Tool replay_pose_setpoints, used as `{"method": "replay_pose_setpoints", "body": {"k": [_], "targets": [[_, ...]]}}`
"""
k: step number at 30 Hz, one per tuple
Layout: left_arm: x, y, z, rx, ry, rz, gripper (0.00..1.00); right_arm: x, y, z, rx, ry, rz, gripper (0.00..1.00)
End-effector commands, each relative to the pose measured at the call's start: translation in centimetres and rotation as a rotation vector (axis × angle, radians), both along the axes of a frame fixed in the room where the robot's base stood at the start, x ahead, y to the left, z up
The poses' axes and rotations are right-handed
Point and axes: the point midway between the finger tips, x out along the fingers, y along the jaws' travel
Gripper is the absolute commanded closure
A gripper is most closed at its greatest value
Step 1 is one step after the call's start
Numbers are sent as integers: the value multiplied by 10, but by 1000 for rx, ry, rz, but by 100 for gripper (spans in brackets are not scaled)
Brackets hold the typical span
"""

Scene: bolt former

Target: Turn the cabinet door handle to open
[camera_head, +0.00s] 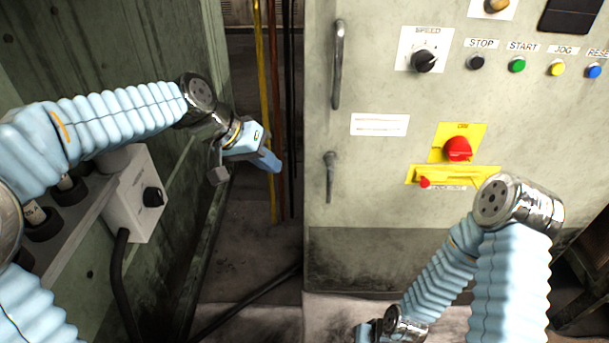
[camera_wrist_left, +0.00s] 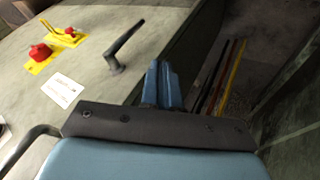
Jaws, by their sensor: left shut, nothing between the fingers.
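The cabinet door handle (camera_head: 330,176) is a small dark lever on the left part of the grey-green cabinet door (camera_head: 370,215). In the head view it hangs pointing down. It also shows in the left wrist view (camera_wrist_left: 121,46), just beyond and left of the fingers. My left gripper (camera_head: 270,162) is shut and empty, in front of the gap left of the cabinet and apart from the handle. Its blue fingertips meet in the left wrist view (camera_wrist_left: 162,80). My right arm is at the lower right; its gripper (camera_head: 368,331) is partly cut off by the bottom edge.
A long vertical grab bar (camera_head: 338,65) sits above the handle. A red knob on a yellow plate (camera_head: 458,149) and a row of buttons (camera_head: 518,65) are to the right. Colored vertical pipes (camera_head: 273,100) run in the gap. A grey switch box (camera_head: 140,195) stands at the left.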

Motion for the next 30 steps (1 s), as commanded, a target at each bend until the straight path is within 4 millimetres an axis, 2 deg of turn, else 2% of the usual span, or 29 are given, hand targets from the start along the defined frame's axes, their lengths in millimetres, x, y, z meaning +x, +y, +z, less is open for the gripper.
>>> {"method": "replay_pose_setpoints", "body": {"k": [8,14,25,30], "targets": [[1,-1,-3,1,1,1,100,0,0,-1,0,0,0,100],[6,-12,-21,1,4,-1,100,0,-1,-3,-1,0,-1,100],[27,-54,-83,2,5,0,100,1,-3,-10,-4,-2,-5,100],[23,-79,-81,1,1,-2,100,1,-2,-6,-3,-2,-4,100]]}}
